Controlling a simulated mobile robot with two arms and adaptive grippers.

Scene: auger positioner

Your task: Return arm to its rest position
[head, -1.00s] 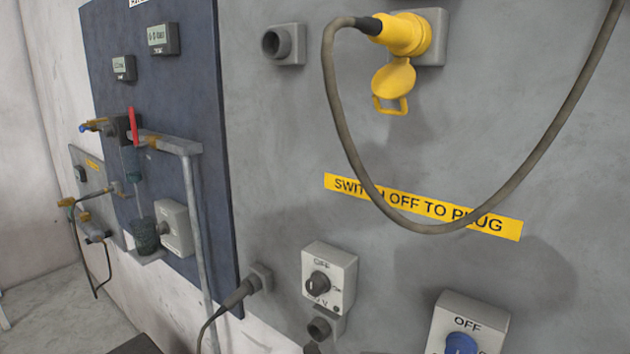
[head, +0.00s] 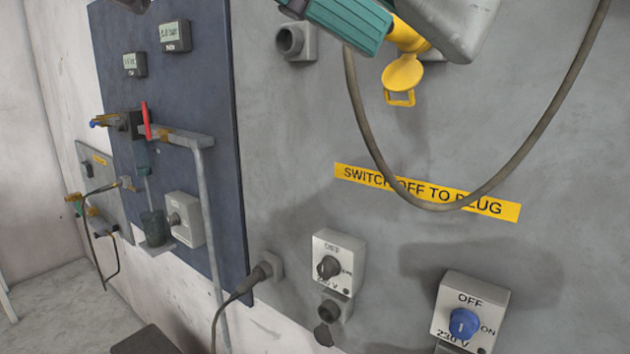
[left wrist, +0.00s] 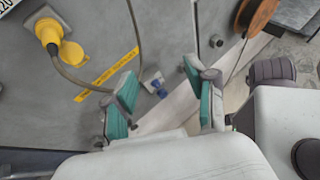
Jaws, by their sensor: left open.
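My left gripper (head: 335,22) shows at the top edge of the head view, with teal fingers and part of a grey arm link. It lies across the view of the yellow plug (head: 408,36) and hides most of it. In the left wrist view, my left gripper (left wrist: 158,80) has its two teal fingers spread apart with nothing between them. The yellow plug (left wrist: 48,32) sits there to the left of the fingers, apart from them. My right gripper is not in view.
A grey-brown cable (head: 540,150) loops from the plug in front of a yellow label (head: 370,183). A blue-knob switch box (head: 470,300) and a black-knob switch box (head: 338,262) are on the wall. A dark panel (head: 180,90) with pipes stands left. A cable reel (left wrist: 257,14) shows in the wrist view.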

